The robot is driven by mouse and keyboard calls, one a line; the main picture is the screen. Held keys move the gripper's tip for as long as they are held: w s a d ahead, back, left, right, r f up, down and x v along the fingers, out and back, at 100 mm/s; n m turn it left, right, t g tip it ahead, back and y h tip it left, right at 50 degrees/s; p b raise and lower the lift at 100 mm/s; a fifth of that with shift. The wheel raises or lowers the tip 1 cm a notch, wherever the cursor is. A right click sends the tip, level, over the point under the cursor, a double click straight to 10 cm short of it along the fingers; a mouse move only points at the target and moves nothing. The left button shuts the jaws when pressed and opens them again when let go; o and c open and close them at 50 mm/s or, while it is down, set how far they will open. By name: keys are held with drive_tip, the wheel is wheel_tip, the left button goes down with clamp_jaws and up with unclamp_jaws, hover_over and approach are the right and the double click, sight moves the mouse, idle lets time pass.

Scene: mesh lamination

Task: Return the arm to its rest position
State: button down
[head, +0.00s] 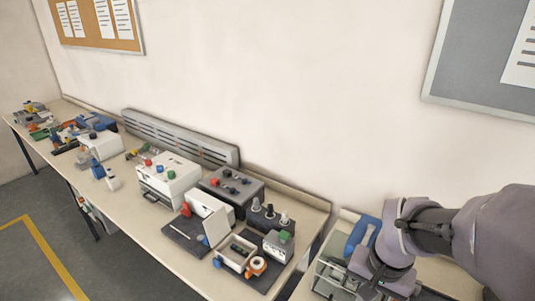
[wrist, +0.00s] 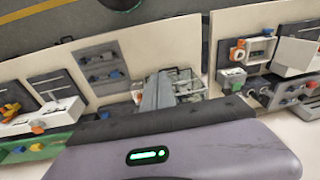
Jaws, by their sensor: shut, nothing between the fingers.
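My arm (head: 440,235) reaches in from the right edge of the head view and bends down at its wrist, over the right-hand table. My gripper (wrist: 160,80) shows in the wrist view as grey fingers close together, with nothing between them. It is over a metal-framed device (wrist: 187,82) on the table, and I cannot tell the gap between them. In the head view the fingers cannot be made out clearly below the wrist.
A blue-handled device (head: 362,238) stands close beside my wrist. A grey board (head: 475,55) hangs on the wall above my arm.

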drive_tip(key=s+a+f+n+t+y+b, duration=0.1)
drive_tip(key=s+a+f+t+b, duration=0.1)
drive_tip(key=s+a+b, duration=0.3)
drive_tip(key=s+a+f+n+t+y+b, duration=0.1)
drive_tip(key=s+a+f+b, duration=0.4)
drive_tip(key=b, duration=0.6)
drive_tip(key=shift+s+t+b, duration=0.35)
drive_tip(key=shift+s+t, duration=0.1)
drive_tip(key=shift+t, duration=0.15)
drive_tip(key=shift+a+f, duration=0.1)
